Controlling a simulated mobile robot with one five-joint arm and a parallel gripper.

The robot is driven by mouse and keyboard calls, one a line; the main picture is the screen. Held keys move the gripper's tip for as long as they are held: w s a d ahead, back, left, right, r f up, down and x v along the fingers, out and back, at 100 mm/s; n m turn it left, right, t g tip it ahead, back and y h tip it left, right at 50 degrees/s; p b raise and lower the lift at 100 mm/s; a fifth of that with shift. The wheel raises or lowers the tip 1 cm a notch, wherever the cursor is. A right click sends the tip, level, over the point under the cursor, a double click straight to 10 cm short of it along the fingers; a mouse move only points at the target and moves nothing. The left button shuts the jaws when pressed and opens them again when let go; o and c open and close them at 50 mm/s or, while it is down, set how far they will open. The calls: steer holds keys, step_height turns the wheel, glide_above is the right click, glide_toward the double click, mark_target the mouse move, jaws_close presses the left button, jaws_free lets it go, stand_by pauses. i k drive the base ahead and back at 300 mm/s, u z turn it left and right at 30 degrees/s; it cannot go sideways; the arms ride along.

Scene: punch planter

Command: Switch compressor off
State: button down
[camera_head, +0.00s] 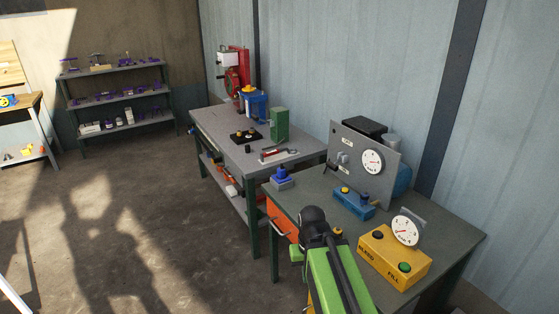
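The compressor stands at the back of the dark green bench on the right. It has an upright grey panel (352,148) with a round white gauge (372,161) and a small control (343,158) left of the gauge. The control's setting is too small to read. A blue tank (403,180) and a black block (364,127) show behind the panel. My green arm reaches up from the bottom edge, with a dark rounded joint at its far end, in front of the bench. I cannot make out any gripper fingers, and nothing of mine visibly touches the panel.
A yellow box (394,258) with BLEED and FILL buttons and a gauge sits at the bench front. A blue block (353,203) lies below the panel. A grey workbench (222,124) adjoins. Floor to the left is clear.

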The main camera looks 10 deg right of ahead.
mark_target(330, 165)
steer(key=u, duration=0.65)
steer(key=i, duration=1)
steer(key=u, duration=0.6)
